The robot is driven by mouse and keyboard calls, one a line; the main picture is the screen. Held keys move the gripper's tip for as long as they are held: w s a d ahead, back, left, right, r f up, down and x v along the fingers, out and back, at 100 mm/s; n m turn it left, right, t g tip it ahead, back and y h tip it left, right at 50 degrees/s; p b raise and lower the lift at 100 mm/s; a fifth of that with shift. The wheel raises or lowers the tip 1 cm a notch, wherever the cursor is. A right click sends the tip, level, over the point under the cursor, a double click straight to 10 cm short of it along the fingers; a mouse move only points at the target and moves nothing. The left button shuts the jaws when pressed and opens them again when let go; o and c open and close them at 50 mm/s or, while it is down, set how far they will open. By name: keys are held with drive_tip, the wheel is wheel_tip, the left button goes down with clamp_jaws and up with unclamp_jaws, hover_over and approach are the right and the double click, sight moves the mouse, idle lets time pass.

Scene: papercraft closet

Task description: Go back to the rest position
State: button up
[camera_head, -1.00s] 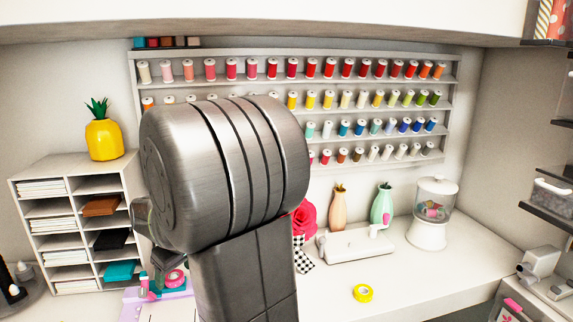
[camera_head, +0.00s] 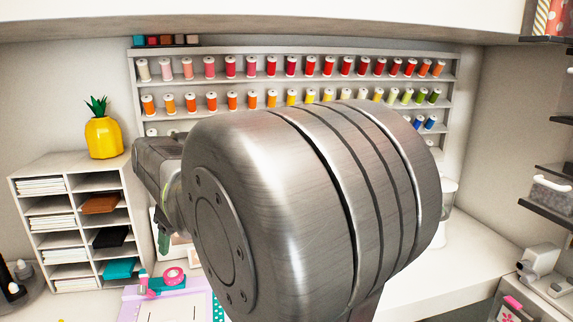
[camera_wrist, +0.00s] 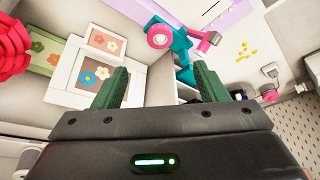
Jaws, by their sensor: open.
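My gripper (camera_wrist: 158,88) shows in the wrist view with its two green fingers wide apart and nothing between them. Beyond the fingers, a framed flower picture (camera_wrist: 88,72) and the pink and teal parts of a lilac tool (camera_wrist: 160,35) show at some distance. In the head view my grey arm fills the middle. The gripper end is at the left of the arm, in front of the shelf unit's right side, with only a dark green finger (camera_head: 164,241) showing.
A white cubby unit (camera_head: 62,172) with papers stands at the left, a yellow pineapple (camera_head: 103,137) on top. Thread racks (camera_head: 300,83) line the back wall. The lilac tool (camera_head: 170,296) lies on the counter. Clear counter (camera_head: 470,250) shows at the right.

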sight(173, 272)
drive_tip(key=x, duration=1.2)
drive_tip(key=shift+w+f, duration=0.15)
drive_tip(key=shift+f, duration=0.2)
drive_tip(key=shift+w+a+r+p, duration=0.15)
drive_tip(key=shift+r+p, duration=0.15)
drive_tip(key=shift+p, duration=0.3)
wheel_tip(173, 272, up, 8)
drive_tip(key=p, duration=0.6)
drive_tip(key=shift+r, duration=0.2)
